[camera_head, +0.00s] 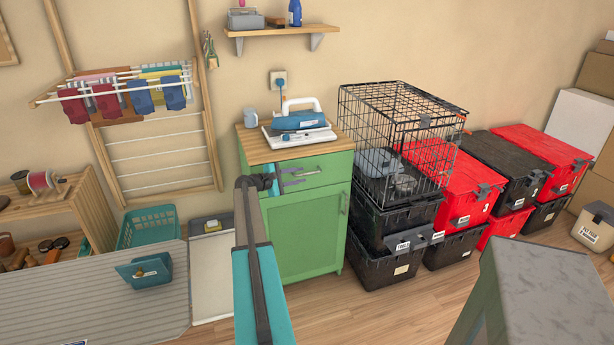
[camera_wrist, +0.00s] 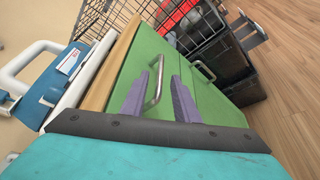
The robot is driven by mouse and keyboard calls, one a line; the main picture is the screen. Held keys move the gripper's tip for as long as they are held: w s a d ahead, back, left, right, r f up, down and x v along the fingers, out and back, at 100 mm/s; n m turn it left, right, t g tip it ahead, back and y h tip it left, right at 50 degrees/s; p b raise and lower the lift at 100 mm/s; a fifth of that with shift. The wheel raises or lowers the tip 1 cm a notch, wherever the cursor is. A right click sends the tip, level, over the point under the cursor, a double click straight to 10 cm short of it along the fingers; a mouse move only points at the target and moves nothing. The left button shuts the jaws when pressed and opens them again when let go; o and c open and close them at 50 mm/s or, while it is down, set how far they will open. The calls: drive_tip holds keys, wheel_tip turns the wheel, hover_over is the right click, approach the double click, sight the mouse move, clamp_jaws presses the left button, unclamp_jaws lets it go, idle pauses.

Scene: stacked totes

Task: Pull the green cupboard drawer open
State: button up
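The green cupboard (camera_head: 312,232) stands against the wall under a wooden top. Its drawer front (camera_head: 330,168) is at the top, above the door, and looks flush with the cupboard body. The drawer's metal bar handle (camera_head: 309,173) shows in the head view and in the wrist view (camera_wrist: 154,82). My gripper (camera_head: 291,179) is at the drawer front. In the wrist view its two purple fingers (camera_wrist: 156,98) are apart, with the handle between them and a gap on either side. Contact with the drawer front cannot be told.
An iron (camera_head: 300,118) and a mug (camera_head: 250,116) stand on the wooden top (camera_head: 262,150). A wire crate (camera_head: 395,130) on black totes (camera_head: 384,266) stands close on the right. A white panel (camera_head: 212,275) is left of the cupboard. Floor (camera_head: 350,310) in front is clear.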

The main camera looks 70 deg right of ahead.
sight(306, 174)
drive_tip(key=shift+p+x, duration=0.45)
drive_tip(key=shift+x, duration=2.3)
drive_tip(key=shift+c, duration=0.3)
clamp_jaws()
